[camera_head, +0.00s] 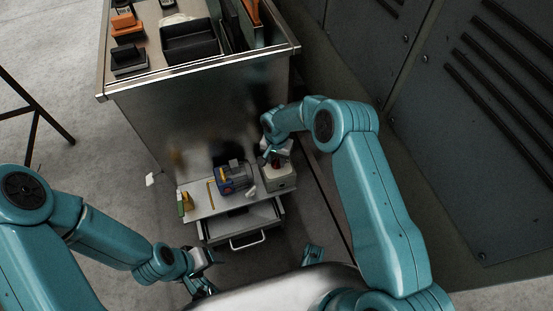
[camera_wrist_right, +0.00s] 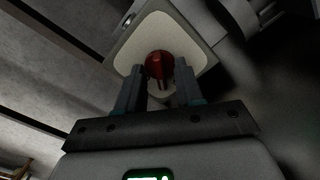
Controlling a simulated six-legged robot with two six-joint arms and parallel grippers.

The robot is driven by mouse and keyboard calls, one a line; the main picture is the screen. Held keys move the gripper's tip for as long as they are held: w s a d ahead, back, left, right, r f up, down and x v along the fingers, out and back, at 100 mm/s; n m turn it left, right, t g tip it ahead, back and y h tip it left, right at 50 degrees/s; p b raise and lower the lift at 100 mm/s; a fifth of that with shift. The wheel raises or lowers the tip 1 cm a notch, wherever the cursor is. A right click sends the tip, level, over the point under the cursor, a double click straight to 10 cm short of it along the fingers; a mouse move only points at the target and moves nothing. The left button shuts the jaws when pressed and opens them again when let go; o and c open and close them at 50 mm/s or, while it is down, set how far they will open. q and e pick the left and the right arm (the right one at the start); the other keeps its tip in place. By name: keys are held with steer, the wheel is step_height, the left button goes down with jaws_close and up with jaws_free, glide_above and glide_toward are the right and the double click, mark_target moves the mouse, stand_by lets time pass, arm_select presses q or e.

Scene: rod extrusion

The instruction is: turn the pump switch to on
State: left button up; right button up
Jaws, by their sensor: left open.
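The pump switch is a red knob (camera_wrist_right: 160,68) on the pale face of a small box (camera_head: 279,178), which stands at the right end of the low shelf. In the right wrist view, the two fingers of my right gripper (camera_wrist_right: 159,82) stand on either side of the knob, near its edges. I cannot tell whether they touch it. In the head view my right gripper (camera_head: 276,155) is over the box and partly hides the knob. My left gripper (camera_head: 203,287) is open, low at the front left, away from the switch.
A blue and grey pump motor (camera_head: 233,177) sits left of the switch box. An open drawer (camera_head: 243,220) juts out below. A metal cabinet (camera_head: 190,125) rises behind, and dark panels (camera_head: 485,130) stand at right.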

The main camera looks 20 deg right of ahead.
steer(key=shift+c, duration=0.3)
jaws_close()
arm_select(q)
steer(key=shift+f, duration=0.15)
arm_select(e)
steer(key=shift+f+m+b, duration=0.1)
steer(key=shift+m+b, duration=0.65)
steer(key=shift+m, duration=0.25)
steer(key=m+b, duration=0.2)
steer(key=m, duration=0.1)
steer(key=shift+m, duration=0.3)
steer(key=m+b, duration=0.1)
steer(key=m, duration=0.2)
arm_select(q)
steer(key=shift+t, duration=0.3)
steer(key=shift+w+a+f+b, duration=0.15)
steer(key=shift+w+f+b, duration=0.1)
steer(key=shift+f, duration=0.55)
steer(key=shift+w+a+f+b, duration=0.1)
steer(key=shift+w+a+f, duration=0.1)
steer(key=shift+f, duration=0.6)
steer(key=shift+w+a+f+b, duration=0.15)
steer(key=shift+w+f+b, duration=0.1)
steer(key=shift+f, duration=0.55)
arm_select(e)
steer(key=shift+m, duration=0.9)
arm_select(q)
steer(key=shift+w, duration=0.1)
